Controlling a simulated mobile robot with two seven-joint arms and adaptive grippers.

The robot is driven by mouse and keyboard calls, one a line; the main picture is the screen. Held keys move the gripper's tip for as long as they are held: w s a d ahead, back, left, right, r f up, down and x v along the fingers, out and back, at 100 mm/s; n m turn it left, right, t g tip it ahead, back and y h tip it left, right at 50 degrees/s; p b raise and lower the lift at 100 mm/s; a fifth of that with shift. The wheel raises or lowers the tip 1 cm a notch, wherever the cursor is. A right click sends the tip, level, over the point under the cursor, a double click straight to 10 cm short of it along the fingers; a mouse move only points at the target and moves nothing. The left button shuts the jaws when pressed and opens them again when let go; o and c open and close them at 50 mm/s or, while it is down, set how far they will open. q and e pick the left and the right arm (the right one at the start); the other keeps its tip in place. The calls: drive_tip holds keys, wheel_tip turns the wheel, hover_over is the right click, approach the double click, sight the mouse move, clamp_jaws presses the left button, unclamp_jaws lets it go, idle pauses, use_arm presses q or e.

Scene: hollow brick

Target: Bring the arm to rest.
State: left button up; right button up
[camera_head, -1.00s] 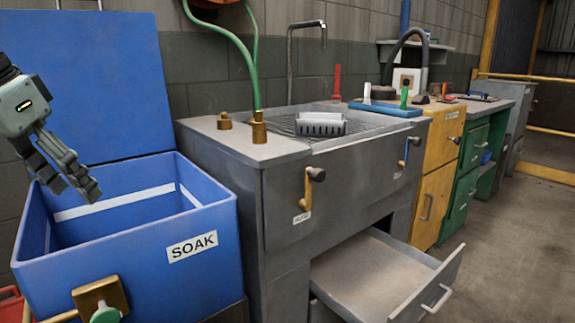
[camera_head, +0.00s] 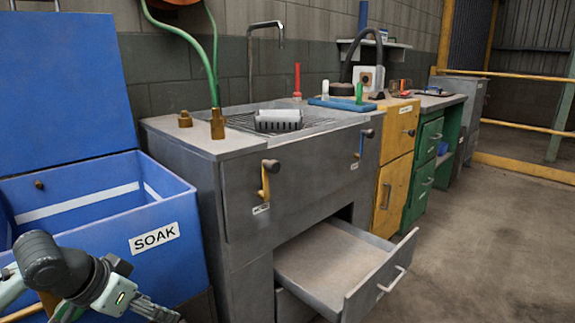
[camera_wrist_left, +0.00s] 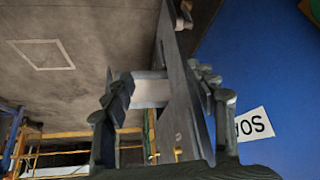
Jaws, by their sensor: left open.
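My left gripper (camera_head: 158,312) is low at the bottom left of the head view, in front of the blue SOAK bin (camera_head: 85,250). Part of it is cut off by the frame edge. In the left wrist view its two fingers (camera_wrist_left: 160,100) are spread apart with nothing held between them. Part of the blue bin wall with its label shows to the right of the fingers there. My right gripper is in neither view.
The blue bin's lid (camera_head: 60,90) stands open. A grey sink cabinet (camera_head: 225,200) has an open drawer (camera_head: 335,262) jutting out near my gripper. A grey slotted block (camera_head: 280,120) sits in the sink. The floor (camera_head: 480,260) at right is clear.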

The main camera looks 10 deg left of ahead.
use_arm(q)
drive_tip(key=s+d+f+n+t+y, duration=0.1)
drive_tip(key=s+d+f+t, duration=0.3)
drive_tip(key=s+d+f, duration=0.6)
drive_tip(key=s+a+f+g+y+p, duration=0.1)
drive_tip(key=s+a+f+g+p, duration=0.2)
drive_tip(key=f, duration=0.4)
drive_tip(key=s+a+f+n+g+y+p, duration=0.1)
drive_tip(key=s+a+f+g+p, duration=0.2)
drive_tip(key=f, duration=0.3)
drive_tip(key=shift+s+a+f+g+p, duration=0.15)
drive_tip(key=shift+a+f+g+p, duration=0.25)
drive_tip(key=shift+a+g, duration=0.15)
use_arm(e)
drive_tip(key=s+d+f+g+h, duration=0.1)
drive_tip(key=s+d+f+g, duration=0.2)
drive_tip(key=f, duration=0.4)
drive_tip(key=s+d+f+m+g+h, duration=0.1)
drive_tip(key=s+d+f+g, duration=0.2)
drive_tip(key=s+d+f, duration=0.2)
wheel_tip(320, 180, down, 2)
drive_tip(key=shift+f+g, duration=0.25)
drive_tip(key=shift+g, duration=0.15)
